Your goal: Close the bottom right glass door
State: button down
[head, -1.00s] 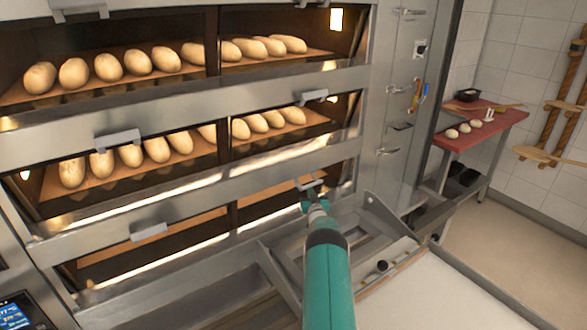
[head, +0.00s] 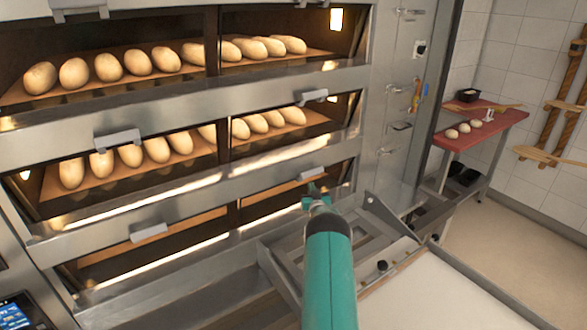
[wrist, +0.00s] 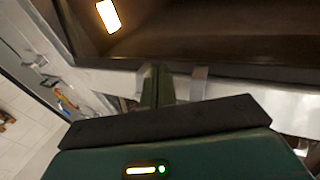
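The bottom right glass door (head: 275,208) is on the lowest deck of the steel oven in the head view. It stands upright and looks flush, or nearly so, with the oven front; a small gap cannot be ruled out. Its grey handle (head: 312,173) is at the top edge. My gripper (head: 317,190) is just below the handle, at the door's front. In the wrist view my gripper's fingers (wrist: 160,85) look together, with nothing seen between them, close to light metal brackets (wrist: 199,83). Contact with the door cannot be told.
The bottom left door's handle (head: 148,232) is further left. Upper decks hold several loaves. A metal frame with a pale loading surface (head: 440,295) stands low at the right front. A red table (head: 490,127) is at the right, with open floor before it.

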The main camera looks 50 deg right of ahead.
jog(key=shift+f+v, duration=0.25)
jog(key=shift+v, duration=1.1)
jog(key=shift+f+v, duration=0.2)
jog(key=shift+v, duration=1.1)
jog(key=shift+w, duration=0.1)
